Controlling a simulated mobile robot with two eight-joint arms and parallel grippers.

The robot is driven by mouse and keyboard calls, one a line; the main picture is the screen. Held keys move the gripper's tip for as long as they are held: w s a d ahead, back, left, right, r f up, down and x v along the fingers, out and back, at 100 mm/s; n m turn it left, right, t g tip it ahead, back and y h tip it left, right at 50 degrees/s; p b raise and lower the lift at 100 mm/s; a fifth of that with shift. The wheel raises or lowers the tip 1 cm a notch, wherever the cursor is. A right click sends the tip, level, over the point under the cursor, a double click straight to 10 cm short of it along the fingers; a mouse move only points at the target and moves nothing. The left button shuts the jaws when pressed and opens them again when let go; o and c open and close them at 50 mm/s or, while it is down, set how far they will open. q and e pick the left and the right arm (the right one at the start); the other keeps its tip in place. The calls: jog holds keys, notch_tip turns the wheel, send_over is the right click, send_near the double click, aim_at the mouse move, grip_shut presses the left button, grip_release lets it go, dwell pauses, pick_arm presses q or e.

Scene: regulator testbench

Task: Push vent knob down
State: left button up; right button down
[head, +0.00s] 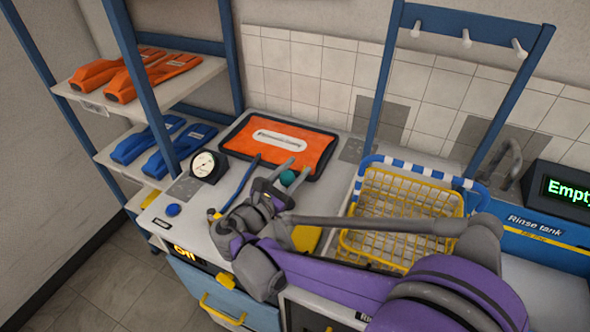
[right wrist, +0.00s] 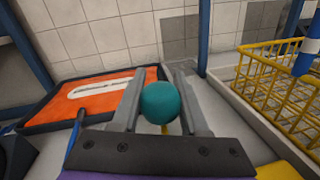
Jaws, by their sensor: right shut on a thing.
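A teal round knob (head: 288,178) is between the two fingers of my right gripper (head: 297,167). In the right wrist view the teal knob (right wrist: 160,102) fills the gap between the grey fingers, with a bit of yellow below it. The right gripper is shut on it, low over the bench. A small blue round knob (head: 173,210) sits on the front left of the bench, apart from the gripper. No readable label shows which is the vent knob. My left gripper is not in view.
A dial gauge (head: 207,166) stands left of the gripper. An orange tray (head: 262,161) lies behind it. A yellow wire basket (head: 385,240) is to the right, under my right arm. A display reading "Empty" (head: 562,190) is far right.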

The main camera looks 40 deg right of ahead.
notch_tip(320, 180, down, 4)
jog(key=shift+r+b, duration=0.25)
jog(key=shift+b, duration=0.8)
jog(key=shift+r, duration=0.1)
jog(key=shift+c, duration=2)
grip_release()
jog(key=v, duration=1.1)
jog(key=shift+d+r+p, duration=0.1)
jog(key=shift+p, duration=0.3)
jog(key=shift+r, duration=0.1)
